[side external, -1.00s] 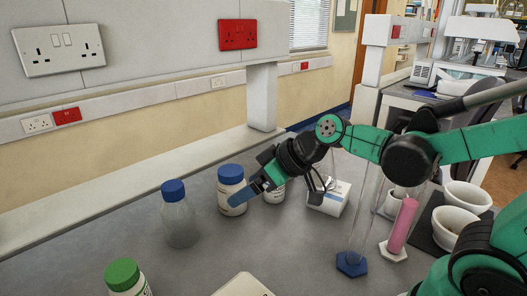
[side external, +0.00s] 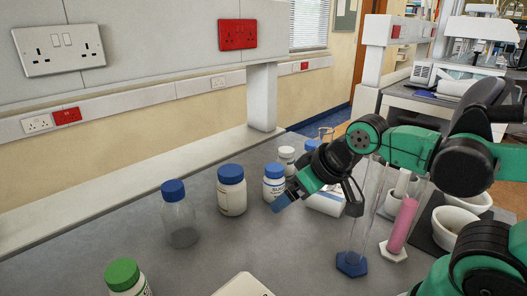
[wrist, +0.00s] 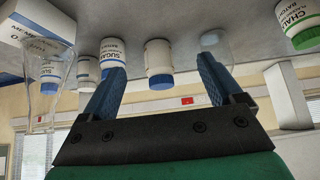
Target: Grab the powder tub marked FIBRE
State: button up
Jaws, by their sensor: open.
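No label reading FIBRE is legible in either view. A white tub with a blue lid (side external: 231,190) stands left of my gripper (side external: 283,201); its lettering cannot be read. In the wrist view, upside down, a blue-lidded tub (wrist: 158,60) with no readable lettering shows between my open fingers (wrist: 162,70), farther off. A tub marked SUGAR (side external: 274,183) stands just behind my fingertips and also shows by the left finger in the wrist view (wrist: 112,47). A white-lidded tub (side external: 287,158) and a partly hidden blue-lidded one (side external: 312,145) stand farther back. My gripper is empty.
A clear blue-capped bottle (side external: 179,220) stands at the left. A green-lidded tub (side external: 127,280) is in front; the wrist view shows a green-lidded tub marked CHALK (wrist: 298,22). A white box (side external: 326,203), pink cylinder (side external: 402,225) and glass cylinder (side external: 358,225) stand right.

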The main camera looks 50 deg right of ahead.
jog(key=shift+o, duration=1.1)
jog(key=n+g+y, duration=0.3)
jog(key=n, duration=0.4)
send_near(231, 170)
jog(key=x, duration=0.4)
jog(key=shift+a+f, duration=0.1)
jog(key=shift+a, duration=0.1)
jog(key=shift+w+f+g, duration=0.2)
jog(key=shift+g, duration=0.1)
jog(key=shift+x, duration=2.75)
jog(key=shift+d, duration=0.1)
